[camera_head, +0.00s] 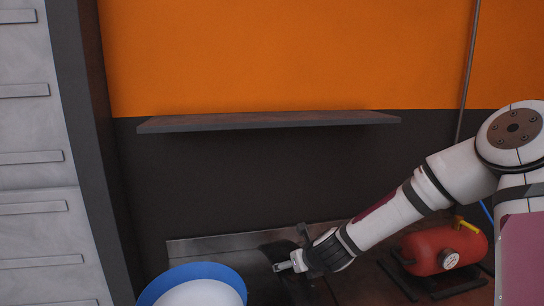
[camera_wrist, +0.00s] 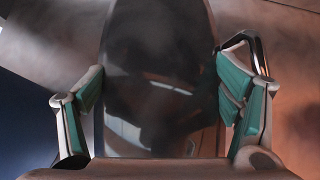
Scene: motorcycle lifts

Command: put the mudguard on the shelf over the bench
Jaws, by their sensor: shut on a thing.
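The mudguard (camera_wrist: 155,55) is a dark, glossy, curved panel. In the wrist view it fills the space between the two teal-padded fingers of my gripper (camera_wrist: 160,90), which is shut on it. In the head view my gripper (camera_head: 288,265) is low, at the back of the bench (camera_head: 350,285). The mudguard is hard to tell from the dark surfaces around the gripper there. The shelf (camera_head: 270,122) is a long dark board on the wall, above and behind my gripper. Its top looks bare.
A red tank (camera_head: 440,250) with a gauge and yellow handle stands right of my gripper. A blue-rimmed round thing with a white inside (camera_head: 200,290) is at lower left. Grey drawers (camera_head: 35,160) line the left. The wall space between bench and shelf is clear.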

